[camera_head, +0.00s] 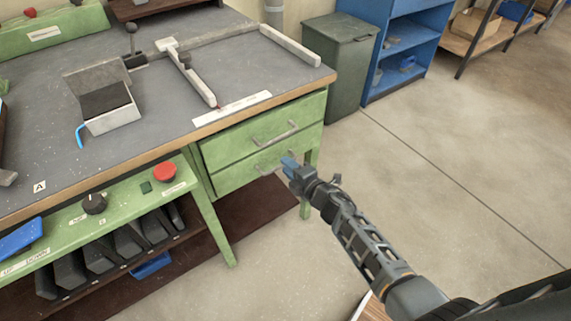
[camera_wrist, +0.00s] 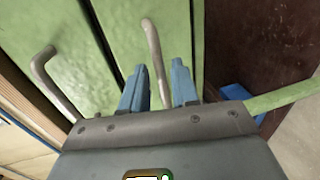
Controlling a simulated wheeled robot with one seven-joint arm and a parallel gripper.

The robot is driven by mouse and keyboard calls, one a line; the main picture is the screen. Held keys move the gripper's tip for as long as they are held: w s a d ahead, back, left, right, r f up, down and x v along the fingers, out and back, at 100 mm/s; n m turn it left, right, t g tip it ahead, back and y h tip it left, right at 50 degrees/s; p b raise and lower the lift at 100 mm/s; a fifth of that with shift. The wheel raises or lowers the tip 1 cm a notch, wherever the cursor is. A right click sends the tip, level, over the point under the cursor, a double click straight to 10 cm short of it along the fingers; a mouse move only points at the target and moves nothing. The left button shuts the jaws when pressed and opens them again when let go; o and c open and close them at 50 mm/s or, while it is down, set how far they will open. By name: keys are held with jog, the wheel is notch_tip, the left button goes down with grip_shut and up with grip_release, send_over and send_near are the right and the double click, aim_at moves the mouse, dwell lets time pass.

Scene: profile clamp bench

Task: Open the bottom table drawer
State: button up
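The bottom table drawer (camera_head: 232,179) is a green front under the right end of the bench, and it looks shut. Its grey bar handle (camera_head: 266,169) is partly covered by my gripper in the head view. My gripper (camera_head: 288,164) is at the right part of this handle. In the wrist view the two blue fingers of my gripper (camera_wrist: 158,88) stand apart, with the bottom handle (camera_wrist: 152,45) running between them. A gap shows beside the handle, so the fingers do not look closed on it. The bottom drawer front (camera_wrist: 127,25) fills the middle of that view.
The top drawer (camera_head: 225,148) with its handle (camera_head: 277,135) is directly above and looks shut. A green table leg (camera_head: 306,205) stands just below my gripper. A grey-green bin (camera_head: 340,75) stands behind the bench's right end. The floor (camera_head: 440,170) to the right is clear.

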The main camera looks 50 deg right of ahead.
jog(key=shift+x, duration=1.25)
jog(key=shift+a, duration=0.1)
jog(key=shift+c, duration=0.3)
grip_shut()
